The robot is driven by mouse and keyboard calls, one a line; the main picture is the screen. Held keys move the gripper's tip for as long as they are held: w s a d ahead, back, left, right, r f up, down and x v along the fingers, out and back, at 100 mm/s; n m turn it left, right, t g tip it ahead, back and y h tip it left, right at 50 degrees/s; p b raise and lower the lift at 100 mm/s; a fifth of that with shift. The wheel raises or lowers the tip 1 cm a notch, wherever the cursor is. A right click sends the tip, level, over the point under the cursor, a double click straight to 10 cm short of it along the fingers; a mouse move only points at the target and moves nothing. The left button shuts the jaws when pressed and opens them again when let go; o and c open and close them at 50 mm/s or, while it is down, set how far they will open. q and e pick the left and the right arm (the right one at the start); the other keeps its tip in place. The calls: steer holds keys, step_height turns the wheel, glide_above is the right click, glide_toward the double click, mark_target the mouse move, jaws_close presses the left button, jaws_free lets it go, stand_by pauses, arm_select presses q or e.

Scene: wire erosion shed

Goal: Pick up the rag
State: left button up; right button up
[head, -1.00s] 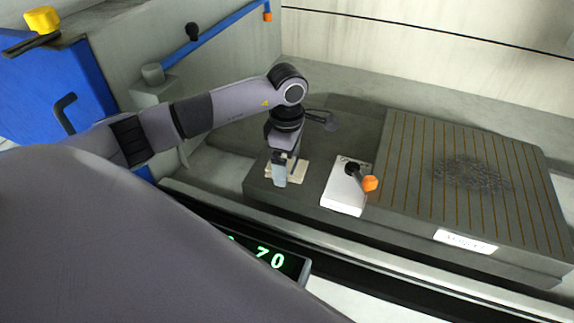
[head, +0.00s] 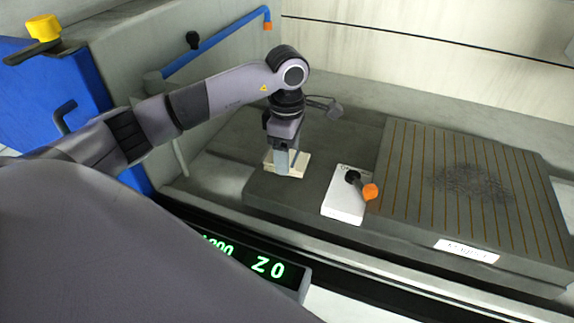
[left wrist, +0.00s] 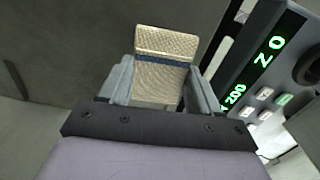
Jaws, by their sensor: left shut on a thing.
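The rag is a cream woven cloth with a dark blue stripe; in the left wrist view the rag (left wrist: 163,80) lies between the two grey fingers. In the head view the rag (head: 298,165) shows as a pale patch on the dark machine table, partly hidden by the fingers. My left gripper (head: 283,172) points down at it, shut on the rag. In the left wrist view my left gripper (left wrist: 160,88) has one finger on each side of the cloth. Whether the rag is clear of the table cannot be told. My right gripper is not in view.
A white block (head: 343,205) with an orange-tipped black lever stands just right of the gripper. A striped magnetic chuck plate (head: 420,165) with a dark heap of filings lies further right. A readout (head: 262,262) with green digits is in front. A blue pipe (head: 215,42) runs behind.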

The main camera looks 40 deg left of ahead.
arm_select(q)
step_height(320, 180, up, 15)
steer(key=shift+r, duration=0.2)
steer(key=shift+o, duration=0.9)
steer(key=shift+c, duration=0.4)
